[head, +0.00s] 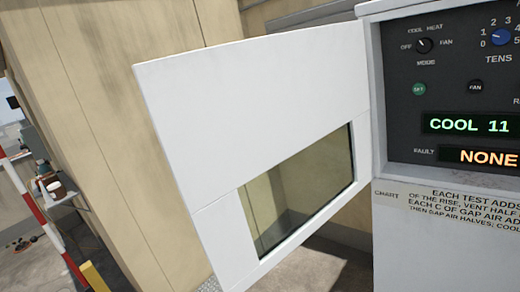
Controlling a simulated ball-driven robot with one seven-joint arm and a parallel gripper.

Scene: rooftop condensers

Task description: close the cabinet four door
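The cabinet door (255,112) is white with a glass window (300,190) in its lower part. It stands swung open to the left, joined along its right edge to the cabinet (440,235). The cabinet's dark control panel (450,85) is uncovered, with knobs, a green SET button (419,89) and displays reading "COOL 11" and "NONE". No number four shows on the cabinet part in view. My gripper is not in view.
A beige wall (80,110) stands behind the door. At the left are a red and white striped pole (45,225), a small shelf with items (52,188) and a yellow block (95,277). Bare floor shows below the door.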

